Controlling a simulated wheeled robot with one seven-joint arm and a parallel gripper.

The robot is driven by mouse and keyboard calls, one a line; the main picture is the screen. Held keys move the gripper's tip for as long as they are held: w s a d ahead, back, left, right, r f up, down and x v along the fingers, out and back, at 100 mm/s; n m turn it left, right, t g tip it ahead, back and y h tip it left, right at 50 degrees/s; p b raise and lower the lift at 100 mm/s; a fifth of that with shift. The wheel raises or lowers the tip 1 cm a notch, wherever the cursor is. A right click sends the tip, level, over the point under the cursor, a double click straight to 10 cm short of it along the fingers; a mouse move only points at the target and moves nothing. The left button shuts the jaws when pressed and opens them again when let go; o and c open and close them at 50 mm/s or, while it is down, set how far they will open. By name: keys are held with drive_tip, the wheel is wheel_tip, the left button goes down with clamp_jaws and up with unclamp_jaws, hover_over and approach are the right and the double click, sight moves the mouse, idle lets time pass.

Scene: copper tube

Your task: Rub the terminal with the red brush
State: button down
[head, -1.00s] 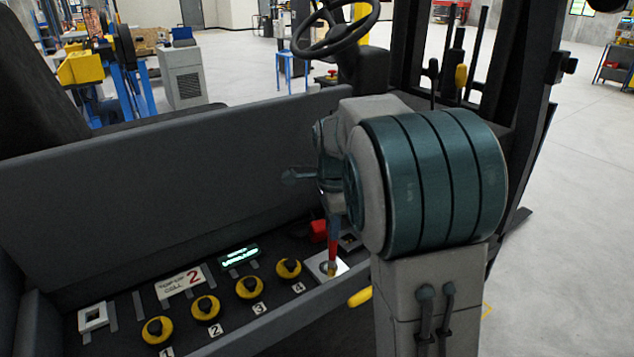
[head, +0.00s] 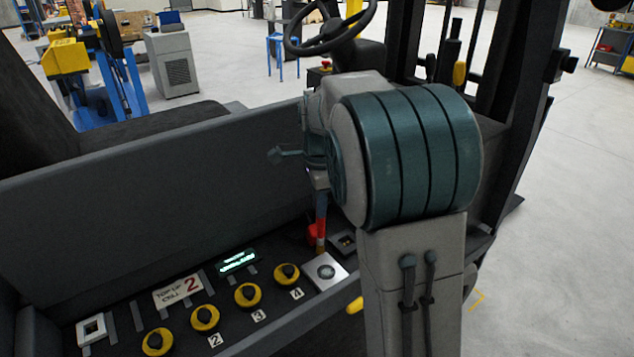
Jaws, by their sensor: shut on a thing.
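The red brush (head: 321,230) hangs upright below my gripper (head: 319,185), which is shut on its upper end. My arm partly hides the fingers. The brush's lower tip is just above and behind the terminal (head: 325,271), a round grey metal post on a pale square plate to the right of the cap by label 4. A small gap shows between tip and post in the picture. The terminal's top is in plain view.
Yellow caps (head: 248,295) line the battery top. A sign reading "top up cell 2" (head: 178,290) and a green-lit display (head: 237,261) stand behind them. A grey wall (head: 150,215) rises behind.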

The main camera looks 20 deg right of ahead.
wheel_tip(320, 180, up, 4)
drive_tip(key=shift+d+f+p, duration=0.1)
drive_tip(key=shift+f+p, duration=0.15)
drive_tip(key=shift+p, duration=0.8)
drive_tip(key=shift+s, duration=0.1)
